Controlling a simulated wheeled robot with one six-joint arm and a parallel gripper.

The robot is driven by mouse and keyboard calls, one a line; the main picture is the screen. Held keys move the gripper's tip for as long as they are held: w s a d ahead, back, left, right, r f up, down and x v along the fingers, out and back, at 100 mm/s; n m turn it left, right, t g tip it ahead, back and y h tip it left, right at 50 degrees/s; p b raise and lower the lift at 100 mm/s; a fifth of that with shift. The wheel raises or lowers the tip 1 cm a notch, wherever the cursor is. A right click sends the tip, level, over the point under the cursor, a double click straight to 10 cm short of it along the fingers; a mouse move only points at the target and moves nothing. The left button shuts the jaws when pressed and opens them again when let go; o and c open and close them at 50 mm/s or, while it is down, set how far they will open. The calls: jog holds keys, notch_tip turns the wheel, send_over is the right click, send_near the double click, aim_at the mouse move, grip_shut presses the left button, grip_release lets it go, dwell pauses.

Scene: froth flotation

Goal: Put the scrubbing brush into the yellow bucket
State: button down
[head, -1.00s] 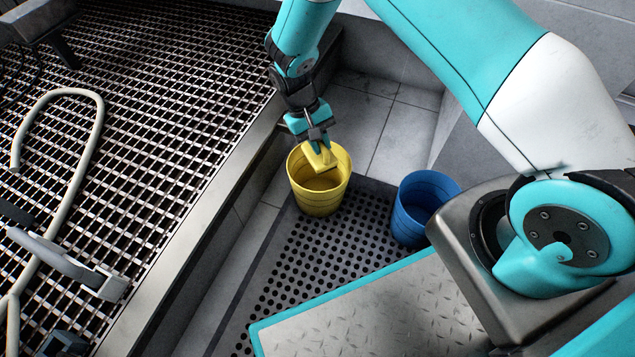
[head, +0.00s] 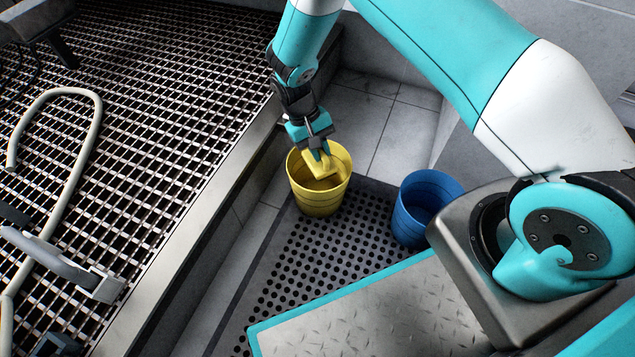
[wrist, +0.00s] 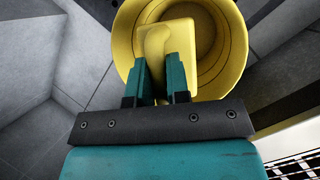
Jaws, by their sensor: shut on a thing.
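The yellow bucket (head: 318,201) stands on the floor at the edge of the black perforated mat. My gripper (head: 320,153) is over its mouth, shut on the yellow scrubbing brush (head: 322,167). In the head view the brush is at the height of the bucket's rim and seems partly inside the opening. In the wrist view the gripper (wrist: 161,78) grips the brush's handle, and the brush (wrist: 182,45) lies over the bucket's opening. The bucket (wrist: 235,50) shows around it there. Whether the brush touches the bucket wall I cannot tell.
A blue bucket (head: 425,208) stands to the right on the black perforated mat (head: 310,265). A raised metal grating (head: 150,120) with a hose (head: 82,165) is on the left, with a solid edge beside the yellow bucket. A grey wall is behind.

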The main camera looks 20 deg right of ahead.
jog(key=shift+f+b, duration=1.9)
jog(key=shift+f, duration=1.8)
jog(key=shift+f, duration=0.15)
jog(key=c, duration=1)
grip_release()
jog(key=s+p+v, duration=0.1)
jog(key=p+v, duration=0.5)
jog(key=v, duration=0.3)
jog(key=s+d+r+p+v, duration=0.1)
jog(key=p+v, duration=0.5)
jog(key=v, duration=0.4)
jog(key=s+d+r+p+v, duration=0.1)
jog(key=s+p+v, duration=0.1)
jog(key=p+v, duration=0.4)
jog(key=shift+p+v, duration=0.3)
jog(key=shift+v, duration=1.45)
jog(key=shift+s+d+r, duration=0.1)
jog(key=shift+r, duration=0.05)
